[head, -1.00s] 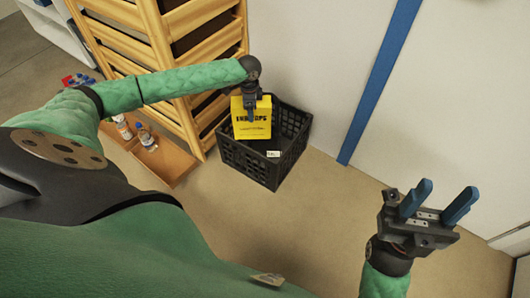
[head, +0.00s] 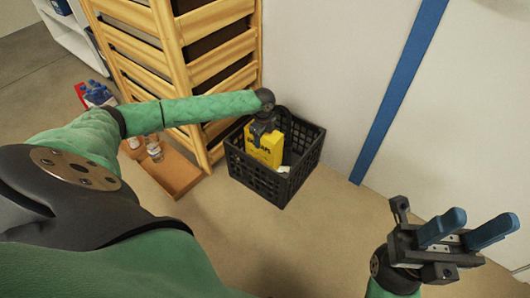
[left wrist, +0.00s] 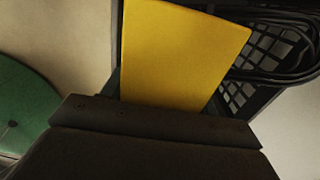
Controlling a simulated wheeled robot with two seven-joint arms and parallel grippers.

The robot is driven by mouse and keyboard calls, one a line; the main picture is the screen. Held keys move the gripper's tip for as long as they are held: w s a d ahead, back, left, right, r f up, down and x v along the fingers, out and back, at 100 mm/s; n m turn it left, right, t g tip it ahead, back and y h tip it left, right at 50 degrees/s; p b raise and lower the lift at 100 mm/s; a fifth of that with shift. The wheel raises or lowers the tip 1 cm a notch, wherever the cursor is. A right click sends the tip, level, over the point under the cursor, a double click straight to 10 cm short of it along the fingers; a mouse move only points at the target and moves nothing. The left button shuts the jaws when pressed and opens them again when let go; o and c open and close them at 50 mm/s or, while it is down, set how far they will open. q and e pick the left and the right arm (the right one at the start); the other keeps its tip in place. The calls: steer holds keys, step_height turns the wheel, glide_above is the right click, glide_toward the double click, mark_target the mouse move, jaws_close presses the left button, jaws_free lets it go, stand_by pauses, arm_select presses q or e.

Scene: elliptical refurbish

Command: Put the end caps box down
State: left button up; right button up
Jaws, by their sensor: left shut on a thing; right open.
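The yellow end caps box (head: 264,147) is upright, a little tilted, inside the black crate (head: 262,184) on the floor. Its lower part is hidden behind the crate's near wall, so I cannot tell whether it touches the crate's bottom. My left gripper (head: 263,128) is shut on the top of the box. In the left wrist view the box (left wrist: 180,55) fills the space in front of the gripper, with the crate's lattice wall (left wrist: 265,50) beside it. My right gripper (head: 466,232) is open and empty at the right, above the floor.
A wooden drawer rack (head: 190,70) stands left of the crate. A shallow brown tray (head: 175,175) with bottles lies on the floor by it. Black cables show at the crate in the left wrist view (left wrist: 280,65). The floor right of the crate is clear.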

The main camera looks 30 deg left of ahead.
arm_select(q)
step_height(320, 180, down, 6)
steer(key=shift+r+b, duration=0.1)
steer(key=shift+b, duration=0.75)
steer(key=shift+f+p, duration=0.35)
steer(key=shift+f, duration=0.25)
steer(key=o, duration=1.6)
steer(key=shift+o, duration=0.2)
